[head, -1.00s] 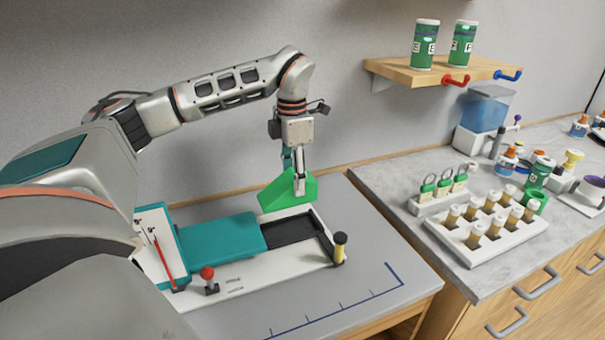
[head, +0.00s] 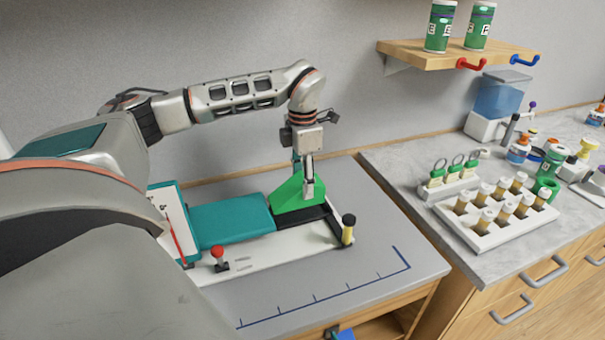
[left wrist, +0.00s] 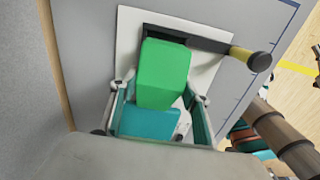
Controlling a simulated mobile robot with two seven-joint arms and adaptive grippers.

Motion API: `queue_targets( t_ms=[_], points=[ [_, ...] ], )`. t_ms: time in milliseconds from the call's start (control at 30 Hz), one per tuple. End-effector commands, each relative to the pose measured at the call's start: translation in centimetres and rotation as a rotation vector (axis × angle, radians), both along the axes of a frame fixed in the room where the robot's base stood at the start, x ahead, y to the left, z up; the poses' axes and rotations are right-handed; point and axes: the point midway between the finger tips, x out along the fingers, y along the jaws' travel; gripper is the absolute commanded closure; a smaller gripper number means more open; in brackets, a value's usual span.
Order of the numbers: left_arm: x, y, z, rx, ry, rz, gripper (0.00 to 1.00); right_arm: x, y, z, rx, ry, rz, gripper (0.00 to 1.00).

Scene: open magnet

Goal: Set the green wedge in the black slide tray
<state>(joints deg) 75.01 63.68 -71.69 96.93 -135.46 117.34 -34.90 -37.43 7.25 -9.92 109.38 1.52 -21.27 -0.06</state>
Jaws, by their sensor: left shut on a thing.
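The green wedge (head: 292,193) is between the fingers of my left gripper (head: 309,194), which is shut on it. The wedge is at the black slide tray (head: 308,222), over its back part; I cannot tell whether it touches the tray floor. In the left wrist view the wedge (left wrist: 163,75) covers much of the tray (left wrist: 185,36), and the gripper (left wrist: 160,100) has a finger on each side of it. My right gripper is not in view.
A teal cover (head: 230,220) lies left of the tray on the white base. A vial rack (head: 495,215) is on the right counter. The front table surface is clear.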

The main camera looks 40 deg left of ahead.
Motion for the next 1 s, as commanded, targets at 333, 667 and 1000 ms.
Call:
queue_targets(
  t_ms=[333, 667, 1000],
  points=[
    [0.0, 0.0, -2.6, 0.0, 0.0, 0.0, 0.77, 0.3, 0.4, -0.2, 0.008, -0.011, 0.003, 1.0],
    [0.0, 0.0, -3.7, 0.0, -0.001, 0.0, 0.77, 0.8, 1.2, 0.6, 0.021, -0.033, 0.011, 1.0],
    [0.0, 0.0, -3.7, 0.0, -0.001, 0.0, 0.77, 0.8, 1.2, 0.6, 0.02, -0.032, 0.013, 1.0]
  ],
)
